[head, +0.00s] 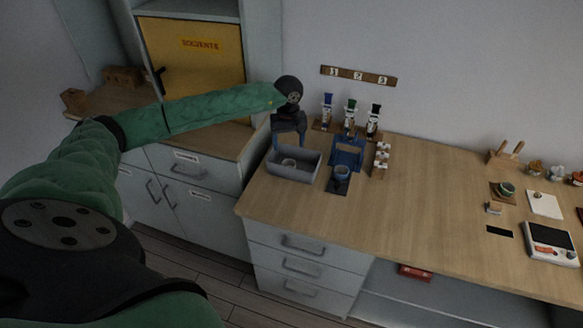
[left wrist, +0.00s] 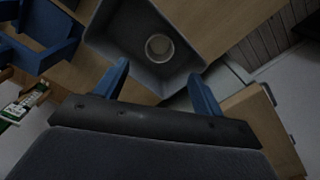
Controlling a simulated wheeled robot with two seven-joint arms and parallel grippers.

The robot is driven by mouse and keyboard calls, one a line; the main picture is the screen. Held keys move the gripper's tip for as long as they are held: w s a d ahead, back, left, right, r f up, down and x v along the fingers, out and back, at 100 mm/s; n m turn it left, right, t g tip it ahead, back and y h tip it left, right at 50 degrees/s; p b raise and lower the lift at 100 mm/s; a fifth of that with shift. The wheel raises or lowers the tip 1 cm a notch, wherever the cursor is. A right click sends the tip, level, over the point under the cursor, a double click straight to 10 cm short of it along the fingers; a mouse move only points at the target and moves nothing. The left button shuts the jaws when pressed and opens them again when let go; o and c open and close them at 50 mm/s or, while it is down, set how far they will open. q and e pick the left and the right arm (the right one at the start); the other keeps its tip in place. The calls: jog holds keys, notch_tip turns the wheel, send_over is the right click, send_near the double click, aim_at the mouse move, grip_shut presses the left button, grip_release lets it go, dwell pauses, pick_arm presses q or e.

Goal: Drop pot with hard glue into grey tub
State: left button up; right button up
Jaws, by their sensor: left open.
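The grey tub (head: 308,178) stands near the left end of the wooden bench, and it also fills the top middle of the left wrist view (left wrist: 114,36). A small round pale pot (left wrist: 159,47) lies inside the tub on its floor; its rim also shows in the head view (head: 288,162). My left gripper (head: 289,143) is open above the tub, its blue fingers apart and empty. In the left wrist view the two fingers (left wrist: 161,88) point toward the tub, with the pot beyond and between them. I cannot read any label on the pot. My right gripper is not in view.
A blue stand (head: 347,152) and a dark blue cup (head: 341,172) on a dark pad are just right of the tub. Several capped tubes (head: 350,117) stand behind. A white scale (head: 551,241) is far right. The middle of the bench is clear.

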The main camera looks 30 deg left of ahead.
pick_arm(q)
jog(key=shift+r+b, duration=0.45)
jog(key=shift+r, duration=1.25)
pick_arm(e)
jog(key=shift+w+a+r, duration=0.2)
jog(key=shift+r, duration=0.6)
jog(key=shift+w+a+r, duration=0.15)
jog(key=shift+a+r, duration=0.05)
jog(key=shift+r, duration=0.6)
